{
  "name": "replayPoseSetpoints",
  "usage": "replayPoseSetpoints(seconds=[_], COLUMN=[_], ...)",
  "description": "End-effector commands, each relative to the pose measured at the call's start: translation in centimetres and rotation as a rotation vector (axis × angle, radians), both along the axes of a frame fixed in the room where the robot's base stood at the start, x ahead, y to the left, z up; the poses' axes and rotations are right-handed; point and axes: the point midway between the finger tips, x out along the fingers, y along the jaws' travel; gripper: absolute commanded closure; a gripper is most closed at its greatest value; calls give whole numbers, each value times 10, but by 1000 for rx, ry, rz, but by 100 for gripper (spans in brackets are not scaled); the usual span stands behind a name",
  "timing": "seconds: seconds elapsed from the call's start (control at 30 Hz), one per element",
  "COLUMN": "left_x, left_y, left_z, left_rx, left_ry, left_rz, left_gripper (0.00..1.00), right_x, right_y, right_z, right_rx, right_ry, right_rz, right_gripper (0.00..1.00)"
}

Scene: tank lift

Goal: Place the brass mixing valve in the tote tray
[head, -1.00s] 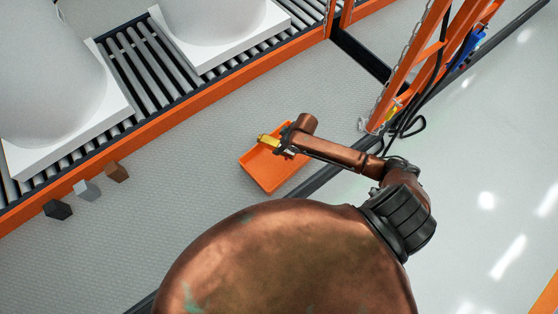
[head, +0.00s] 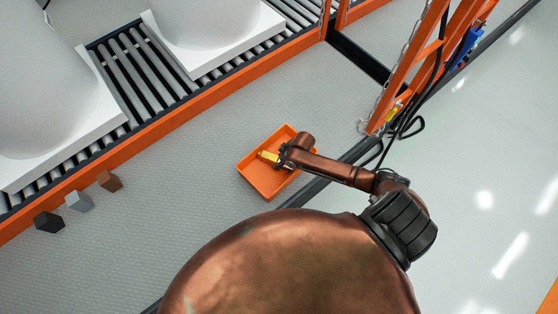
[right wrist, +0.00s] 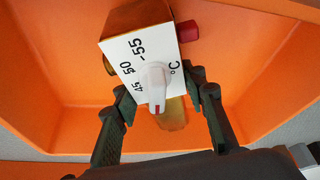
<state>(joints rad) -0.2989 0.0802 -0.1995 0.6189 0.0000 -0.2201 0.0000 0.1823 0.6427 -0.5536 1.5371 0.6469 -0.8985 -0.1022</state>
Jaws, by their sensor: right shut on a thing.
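The brass mixing valve (head: 268,156) is at the tip of my right gripper (head: 280,160), inside the outline of the orange tote tray (head: 258,187). In the right wrist view the valve (right wrist: 148,50) shows a white dial face with numbers, a white knob with a red mark, and a red cap at its side. The fingers of my right gripper (right wrist: 165,125) are on both sides of it, shut on its lower brass part. The orange tray wall (right wrist: 45,60) surrounds it. I cannot tell whether the valve touches the tray floor. My left gripper is not in view.
A roller conveyor (head: 140,65) with white tanks on white bases runs along the upper left. Dark, grey and brown cubes (head: 79,200) lie on the textured surface at left. An orange lift frame (head: 408,65) with hanging cables stands at upper right. The surface around the tray is mostly clear.

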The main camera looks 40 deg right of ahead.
Motion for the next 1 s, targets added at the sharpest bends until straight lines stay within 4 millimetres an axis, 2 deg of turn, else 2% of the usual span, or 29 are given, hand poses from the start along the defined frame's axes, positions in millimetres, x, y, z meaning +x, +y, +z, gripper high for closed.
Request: replayPoseSetpoints(seconds=[0.17, 0.2, 0.43, 0.77, 0.87, 1.0], left_x=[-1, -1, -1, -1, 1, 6], left_y=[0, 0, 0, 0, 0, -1], left_z=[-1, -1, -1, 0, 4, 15], left_rx=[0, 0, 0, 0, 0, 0], left_ry=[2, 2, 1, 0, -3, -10], left_rz=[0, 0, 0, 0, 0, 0], left_gripper=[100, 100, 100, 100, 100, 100], right_x=[1, 0, 0, 0, -2, -10], right_y=[0, 0, 0, -1, -3, -8], right_z=[-2, -3, -3, 0, 9, 35], right_rx=[0, -1, 0, 0, -1, -2], right_ry=[-1, 1, 1, 0, -1, -2], right_rz=[0, 0, -1, -1, -2, -1], right_gripper=[98, 61, 45, 44, 44, 44])
